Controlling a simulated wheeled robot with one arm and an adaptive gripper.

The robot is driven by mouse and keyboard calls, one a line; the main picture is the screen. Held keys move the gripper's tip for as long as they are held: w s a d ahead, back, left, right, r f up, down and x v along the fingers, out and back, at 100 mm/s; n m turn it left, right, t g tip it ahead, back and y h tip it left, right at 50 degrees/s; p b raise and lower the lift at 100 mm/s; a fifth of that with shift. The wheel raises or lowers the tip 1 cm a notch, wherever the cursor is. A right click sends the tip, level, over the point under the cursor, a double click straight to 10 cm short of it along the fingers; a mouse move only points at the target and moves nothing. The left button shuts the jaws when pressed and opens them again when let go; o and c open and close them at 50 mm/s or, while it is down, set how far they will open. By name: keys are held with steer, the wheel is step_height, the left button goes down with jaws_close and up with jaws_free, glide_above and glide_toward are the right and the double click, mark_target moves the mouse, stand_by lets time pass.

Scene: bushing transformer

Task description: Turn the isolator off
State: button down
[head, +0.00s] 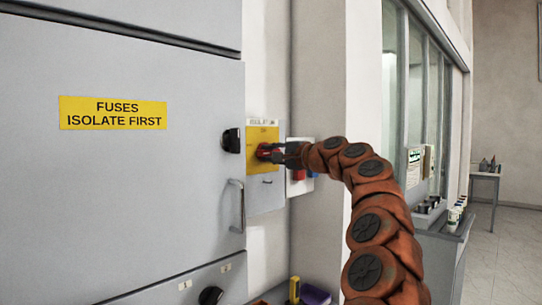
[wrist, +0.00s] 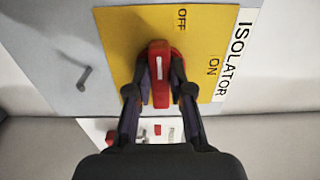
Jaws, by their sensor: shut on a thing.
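The isolator's red handle (wrist: 160,62) sits on a yellow plate (wrist: 120,35) in the wrist view. It carries a white stripe and stands upright in that picture. Its upper end points toward the plate's top edge, a little left of the word OFF; the word ON is to its right. My gripper (wrist: 160,95) is shut on the handle, with one finger on each side. In the head view the yellow plate (head: 262,136) is on a grey panel, and my gripper (head: 270,152) reaches the red handle from the right. The gripper partly hides the handle there.
A large grey cabinet (head: 120,200) with a yellow fuses sign (head: 113,113), a black knob (head: 231,140) and a bar handle (head: 237,205) stands to the left. A small white box (head: 298,187) is just right of the isolator. A counter with small items is farther right.

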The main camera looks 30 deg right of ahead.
steer(key=c, duration=1)
jaws_free()
steer(key=shift+c, duration=0.2)
steer(key=shift+v, duration=1)
steer(key=v, duration=1)
